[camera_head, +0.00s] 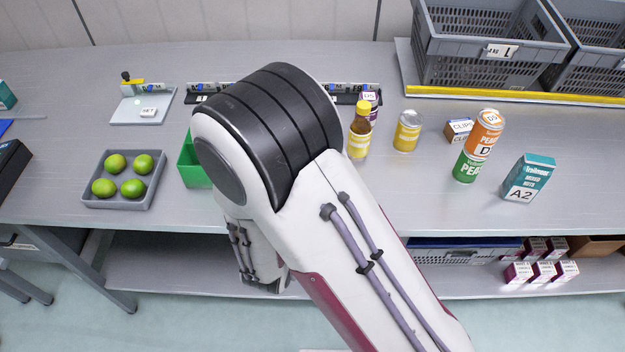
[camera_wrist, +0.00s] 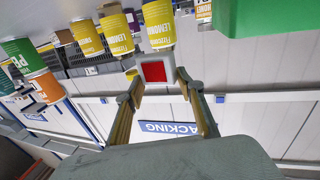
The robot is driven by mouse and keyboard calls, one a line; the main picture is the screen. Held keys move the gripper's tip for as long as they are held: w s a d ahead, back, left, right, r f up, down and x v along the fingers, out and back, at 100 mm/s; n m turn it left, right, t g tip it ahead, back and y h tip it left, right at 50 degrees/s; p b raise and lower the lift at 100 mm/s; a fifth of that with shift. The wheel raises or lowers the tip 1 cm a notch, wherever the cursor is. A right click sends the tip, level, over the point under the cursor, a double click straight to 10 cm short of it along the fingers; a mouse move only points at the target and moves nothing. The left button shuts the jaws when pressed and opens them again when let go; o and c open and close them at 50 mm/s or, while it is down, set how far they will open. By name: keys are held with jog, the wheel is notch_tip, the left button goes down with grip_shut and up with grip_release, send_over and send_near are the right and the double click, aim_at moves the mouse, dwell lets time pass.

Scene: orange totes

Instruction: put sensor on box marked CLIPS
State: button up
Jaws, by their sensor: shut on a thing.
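The box marked CLIPS (camera_head: 459,130) is a small white, blue and brown box on the bench, between a yellow can and a stack of two cans. My gripper (camera_wrist: 158,82) shows in the wrist view, its fingers closed on a small pale block with a red square face (camera_wrist: 153,72), which I take to be the sensor. In the head view my own arm hides the gripper and the held block. I cannot clearly make out the CLIPS box in the wrist view.
A yellow bottle (camera_head: 359,132), a yellow can (camera_head: 408,131), stacked orange and green cans (camera_head: 479,146) and a teal A2 box (camera_head: 528,178) stand near the CLIPS box. A green bin (camera_head: 191,165) and a grey tray of limes (camera_head: 88,201) are left. Grey crates (camera_head: 480,61) stand behind.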

jog(key=shift+f, duration=2.55)
jog(key=shift+f, duration=0.1)
jog(key=shift+f, duration=1.8)
jog(key=shift+f, duration=0.15)
jog(key=o, duration=1.1)
jog(key=shift+s, duration=0.15)
jog(key=shift+v, duration=3.75)
